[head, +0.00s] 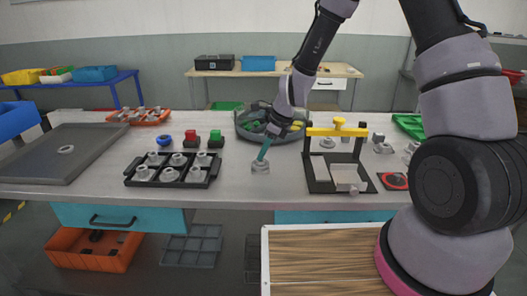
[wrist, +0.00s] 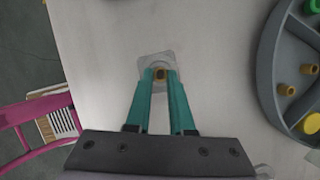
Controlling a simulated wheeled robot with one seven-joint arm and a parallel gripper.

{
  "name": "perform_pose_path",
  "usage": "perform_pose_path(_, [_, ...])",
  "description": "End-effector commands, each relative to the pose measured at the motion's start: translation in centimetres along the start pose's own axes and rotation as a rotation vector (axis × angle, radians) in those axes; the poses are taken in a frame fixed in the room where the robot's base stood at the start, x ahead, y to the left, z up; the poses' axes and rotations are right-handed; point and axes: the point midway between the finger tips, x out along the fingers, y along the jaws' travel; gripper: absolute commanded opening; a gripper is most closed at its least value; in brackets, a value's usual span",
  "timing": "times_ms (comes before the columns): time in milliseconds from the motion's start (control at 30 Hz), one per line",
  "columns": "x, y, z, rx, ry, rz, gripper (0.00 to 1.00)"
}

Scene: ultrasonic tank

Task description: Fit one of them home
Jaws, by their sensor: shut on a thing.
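My gripper (head: 263,157) points down at the table with its two teal fingers. It is shut on a grey flanged piece (head: 260,168) near the table's front middle. Similar grey pieces stand in a black tray (head: 129,181) to the left. A black fixture (head: 318,186) with a yellow bar (head: 336,131) stands to the right.
A round grey divided tray (head: 239,131) with yellow and brass-coloured items is behind my gripper. Red and green buttons (head: 215,139) and a blue ring (head: 164,140) stand behind the black tray. A grey flat tray (head: 45,165) lies far left. Table beside the held piece is clear.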

Motion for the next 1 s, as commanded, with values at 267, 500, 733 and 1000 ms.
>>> perform_pose_path(267, [0.4,0.0,-0.1,-0.001,0.000,0.000,0.00])
perform_pose_path(500, [0.5,0.0,-0.2,0.000,0.000,0.000,0.56])
perform_pose_path(733, [0.4,0.0,-0.2,0.000,0.000,0.000,0.56])
perform_pose_path(1000, [-2.4,-0.1,-0.1,0.000,-0.001,-0.004,0.56])
